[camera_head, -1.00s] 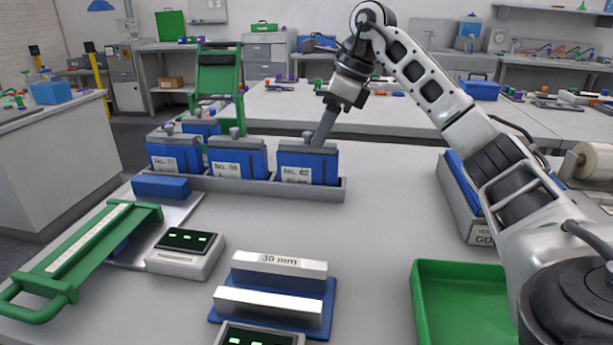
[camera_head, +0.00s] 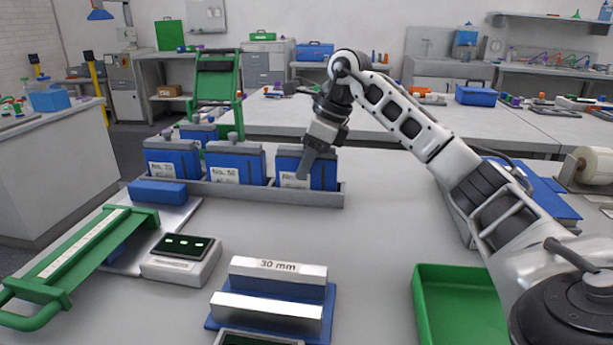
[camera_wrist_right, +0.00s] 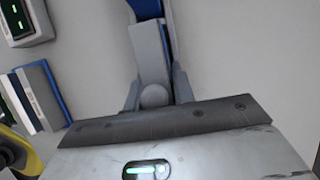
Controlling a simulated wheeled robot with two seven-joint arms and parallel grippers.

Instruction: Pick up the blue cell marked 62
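The blue cell marked 62 (camera_head: 322,170) stands upright at the right end of a grey rack (camera_head: 262,195). Its label is partly covered now. My right gripper (camera_head: 307,163) is down at this cell, with one finger across its front face. My left gripper is in neither view.
Two similar blue cells, a middle one (camera_head: 236,162) and a left one (camera_head: 172,158), stand in the rack beside it. A meter (camera_head: 182,258), a 30 mm block (camera_head: 278,268) and a green tray (camera_head: 425,300) lie nearer. The table's middle right is clear.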

